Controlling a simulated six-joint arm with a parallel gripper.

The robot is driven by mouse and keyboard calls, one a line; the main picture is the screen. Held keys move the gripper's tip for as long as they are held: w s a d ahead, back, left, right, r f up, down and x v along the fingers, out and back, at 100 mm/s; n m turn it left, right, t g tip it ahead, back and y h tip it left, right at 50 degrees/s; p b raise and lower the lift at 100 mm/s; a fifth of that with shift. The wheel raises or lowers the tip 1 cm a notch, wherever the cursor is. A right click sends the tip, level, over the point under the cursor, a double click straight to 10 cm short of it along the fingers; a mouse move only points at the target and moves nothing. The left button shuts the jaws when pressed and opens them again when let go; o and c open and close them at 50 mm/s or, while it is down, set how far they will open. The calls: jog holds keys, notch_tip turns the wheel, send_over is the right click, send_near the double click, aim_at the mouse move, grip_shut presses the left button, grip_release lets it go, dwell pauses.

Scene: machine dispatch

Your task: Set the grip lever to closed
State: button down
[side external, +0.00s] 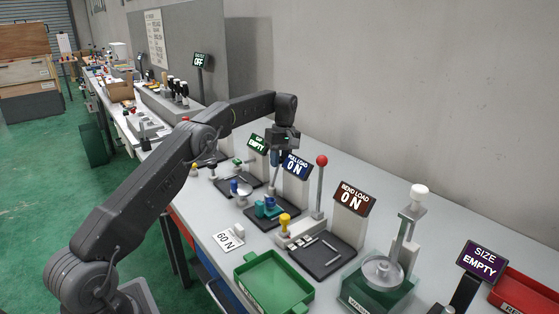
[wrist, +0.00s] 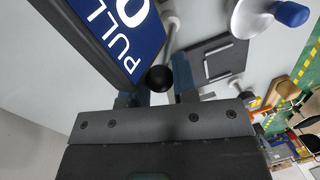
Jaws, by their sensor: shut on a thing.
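In the wrist view, a black ball knob (wrist: 160,79) on a pale rod sits between the two fingers of my gripper (wrist: 157,92). The fingers are shut on this knob, which looks like the end of the grip lever. The GRIP sign (side external: 257,143), small in the side view, reads EMPTY.
A red-knobbed lever (side external: 321,160) stands upright by the BEND LOAD sign (side external: 352,199), which reads ON. A teal fixture (side external: 266,207), a 60 N card (side external: 228,239) and a green tray (side external: 265,296) lie nearer. The PULL LOAD sign stands close beside my fingers.

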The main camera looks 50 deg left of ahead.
jog(key=c, duration=0.9)
grip_release()
jog(key=shift+r, duration=0.15)
jog(key=shift+r, duration=1.85)
jog(key=s+a+r, duration=0.7)
jog(key=s, duration=0.2)
jog(key=shift+a, duration=0.25)
